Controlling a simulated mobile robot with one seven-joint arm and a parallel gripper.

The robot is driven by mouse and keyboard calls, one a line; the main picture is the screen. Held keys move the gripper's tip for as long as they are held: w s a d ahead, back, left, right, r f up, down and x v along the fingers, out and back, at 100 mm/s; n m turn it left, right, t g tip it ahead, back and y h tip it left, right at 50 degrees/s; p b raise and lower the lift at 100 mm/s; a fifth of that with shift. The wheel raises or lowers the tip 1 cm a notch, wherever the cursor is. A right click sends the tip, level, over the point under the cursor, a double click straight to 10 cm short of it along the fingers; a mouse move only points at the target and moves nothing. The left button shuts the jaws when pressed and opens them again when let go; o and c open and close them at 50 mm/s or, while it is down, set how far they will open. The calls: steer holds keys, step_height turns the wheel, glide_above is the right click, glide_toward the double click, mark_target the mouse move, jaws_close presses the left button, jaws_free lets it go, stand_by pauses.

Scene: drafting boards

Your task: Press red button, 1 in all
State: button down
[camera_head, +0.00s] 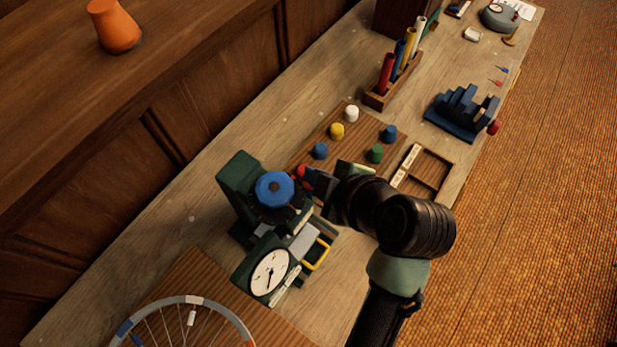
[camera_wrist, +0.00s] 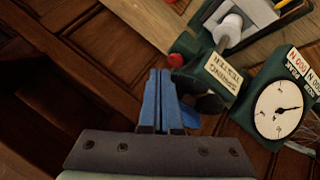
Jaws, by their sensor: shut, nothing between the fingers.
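A red button-like piece (camera_head: 302,171) shows in the head view just beside my gripper (camera_head: 312,184), partly covered by it. In the wrist view a round red piece (camera_wrist: 177,60) sits at the edge of the green spring tester (camera_wrist: 222,78), up and right of my blue fingertips (camera_wrist: 160,73). My gripper's fingers are together with nothing between them. They appear apart from the red piece in the wrist view. The tester (camera_head: 240,172) carries a blue handwheel (camera_head: 275,188) in the head view. Whether both red pieces are the same one I cannot tell.
A brown board with white (camera_head: 351,113), yellow (camera_head: 337,131), blue and green (camera_head: 375,153) knobs lies behind my gripper. A dial (camera_head: 269,272) stands in front of the tester, a spoked wheel (camera_head: 190,300) at the lower left. Pens and a blue stepped block (camera_head: 463,112) are farther back.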

step_height(320, 180, up, 5)
steer(key=p, duration=0.4)
stand_by(0.8)
